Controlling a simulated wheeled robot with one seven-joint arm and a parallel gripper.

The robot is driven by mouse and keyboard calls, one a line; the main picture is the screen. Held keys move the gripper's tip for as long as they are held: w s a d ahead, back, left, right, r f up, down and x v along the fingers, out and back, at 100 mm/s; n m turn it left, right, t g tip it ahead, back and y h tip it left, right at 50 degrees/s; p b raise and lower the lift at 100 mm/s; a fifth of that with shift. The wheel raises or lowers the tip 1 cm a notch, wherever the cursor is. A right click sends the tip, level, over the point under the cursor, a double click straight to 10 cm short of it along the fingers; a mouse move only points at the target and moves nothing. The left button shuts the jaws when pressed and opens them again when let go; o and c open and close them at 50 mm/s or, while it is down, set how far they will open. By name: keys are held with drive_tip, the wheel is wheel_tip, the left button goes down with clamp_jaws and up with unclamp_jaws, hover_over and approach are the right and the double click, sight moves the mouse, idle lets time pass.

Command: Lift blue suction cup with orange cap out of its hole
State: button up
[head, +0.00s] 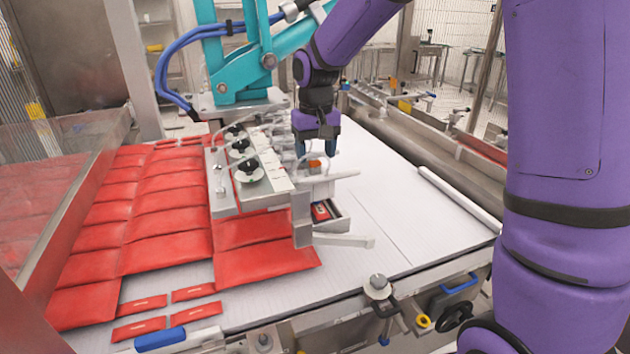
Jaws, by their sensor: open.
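A small orange cap (314,165) shows at the right end of the metal picker head (285,190). The blue suction cup under it and its hole are too small and too hidden to make out. My gripper (316,148) points down right above the orange cap. Its two dark blue fingers are spread apart, with the cap just below and between their tips. I cannot tell whether a finger touches it.
Several black-knobbed fittings (248,168) stand on the picker head to the left. A teal robot arm (240,60) with blue hoses is behind. Red packets (165,240) cover the belt's left side. The white belt (400,200) is mostly clear at right.

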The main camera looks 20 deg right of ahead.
sight(315, 161)
drive_tip(key=shift+a+f, duration=0.1)
drive_tip(key=shift+f, duration=1.65)
drive_tip(key=c, duration=0.9)
drive_tip(key=shift+o, duration=0.2)
wheel_tip(315, 161, up, 18)
